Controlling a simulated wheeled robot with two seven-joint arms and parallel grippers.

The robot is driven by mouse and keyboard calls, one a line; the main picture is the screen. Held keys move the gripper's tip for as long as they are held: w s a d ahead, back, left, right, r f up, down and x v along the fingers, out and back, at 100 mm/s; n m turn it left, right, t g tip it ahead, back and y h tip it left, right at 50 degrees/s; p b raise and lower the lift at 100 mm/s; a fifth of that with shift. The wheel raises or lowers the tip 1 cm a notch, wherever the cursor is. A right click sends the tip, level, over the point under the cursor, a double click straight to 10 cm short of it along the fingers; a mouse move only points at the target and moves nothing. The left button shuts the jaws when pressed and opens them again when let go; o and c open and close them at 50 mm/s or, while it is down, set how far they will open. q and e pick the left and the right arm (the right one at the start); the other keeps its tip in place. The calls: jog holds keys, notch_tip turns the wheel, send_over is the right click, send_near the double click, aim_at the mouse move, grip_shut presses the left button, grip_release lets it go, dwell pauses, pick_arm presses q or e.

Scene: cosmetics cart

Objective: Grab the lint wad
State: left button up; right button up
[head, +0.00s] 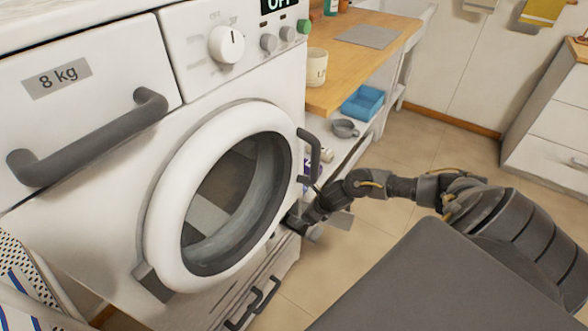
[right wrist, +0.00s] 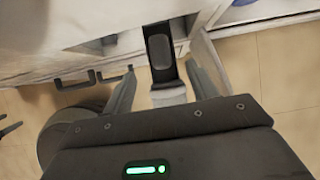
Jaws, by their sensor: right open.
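The washing machine (head: 120,230) stands at the left with its round door (head: 165,225) shut. My right gripper (head: 300,218) is low beside the machine's right front edge. In the right wrist view my right gripper (right wrist: 160,68) is open, with its fingers apart on either side of a dark narrow tray-like part (right wrist: 153,31). A grey oval patch (right wrist: 160,49) lies in that part; it may be the lint wad, but I cannot tell for certain. It sits between and slightly beyond the fingertips. In the head view no lint wad can be made out. My left gripper is not in view.
The door handle (head: 310,155) sticks out just above my right gripper. Dark drawer handles (head: 266,294) are below. The tiled floor at right is clear.

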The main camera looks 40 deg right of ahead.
aim_at(295, 220)
jog(key=shift+x, duration=1)
jog(key=x, duration=0.4)
jog(key=shift+w+a+f+b, duration=0.15)
jog(key=shift+w+b, duration=0.1)
jog(key=shift+b, duration=0.05)
jog(key=shift+w+f, duration=0.15)
jog(key=shift+f, duration=0.15)
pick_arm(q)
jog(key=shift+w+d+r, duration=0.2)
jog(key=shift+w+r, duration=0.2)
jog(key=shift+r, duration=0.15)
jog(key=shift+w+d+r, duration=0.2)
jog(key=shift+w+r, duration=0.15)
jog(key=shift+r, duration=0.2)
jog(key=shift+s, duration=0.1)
pick_arm(e)
jog(key=c, duration=1.1)
